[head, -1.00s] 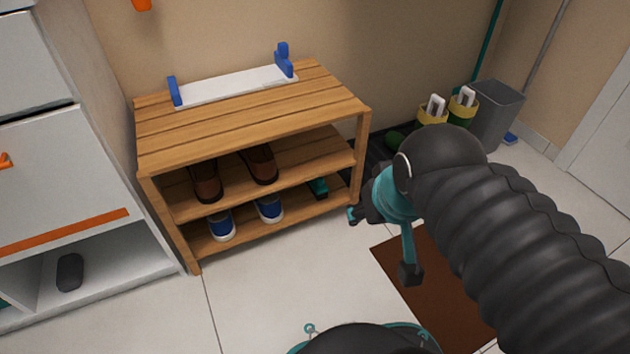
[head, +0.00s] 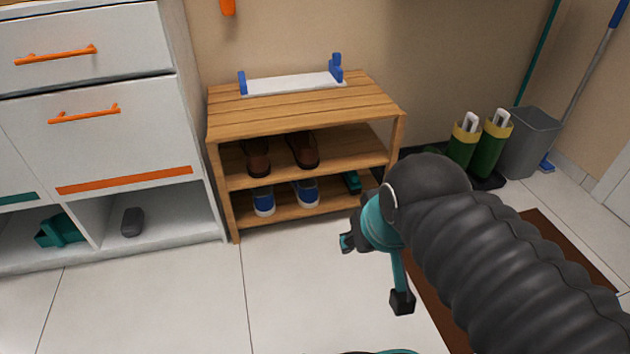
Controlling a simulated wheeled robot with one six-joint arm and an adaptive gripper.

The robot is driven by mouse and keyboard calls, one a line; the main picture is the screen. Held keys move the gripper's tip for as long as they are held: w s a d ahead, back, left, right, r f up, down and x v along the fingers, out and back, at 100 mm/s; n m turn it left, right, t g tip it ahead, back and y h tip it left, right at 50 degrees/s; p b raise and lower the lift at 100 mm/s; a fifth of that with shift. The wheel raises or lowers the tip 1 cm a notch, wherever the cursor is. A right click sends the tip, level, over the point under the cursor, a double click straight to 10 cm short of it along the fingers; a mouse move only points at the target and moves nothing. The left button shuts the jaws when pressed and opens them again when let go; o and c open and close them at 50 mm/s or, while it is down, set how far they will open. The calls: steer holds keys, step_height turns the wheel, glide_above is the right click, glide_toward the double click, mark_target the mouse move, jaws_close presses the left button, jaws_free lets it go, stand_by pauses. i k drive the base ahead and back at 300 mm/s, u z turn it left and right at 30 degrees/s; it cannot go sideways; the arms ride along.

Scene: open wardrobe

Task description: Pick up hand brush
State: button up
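No hand brush can be made out for certain. A small teal and dark object (head: 352,182) lies at the right end of the rack's bottom shelf and may be it; my arm is close to it in the picture. A dark grey rounded object (head: 132,221) stands in the open cubby of the white cabinet, and a teal object (head: 60,231) lies in the cubby to its left. My gripper (head: 374,271) hangs in front of the rack's lower right, its teal and black fingers spread apart with nothing seen between them.
The wooden shoe rack (head: 305,113) holds brown shoes (head: 304,150) and blue shoes (head: 306,192), with a white tray (head: 292,84) on top. Green boots (head: 480,145), a grey bin (head: 530,141) and a brown mat (head: 560,243) are at right. Tiled floor (head: 200,300) in front is clear.

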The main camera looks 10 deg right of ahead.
mark_target(352, 180)
steer(key=u, duration=0.95)
steer(key=i, duration=1.25)
steer(key=z, duration=1.05)
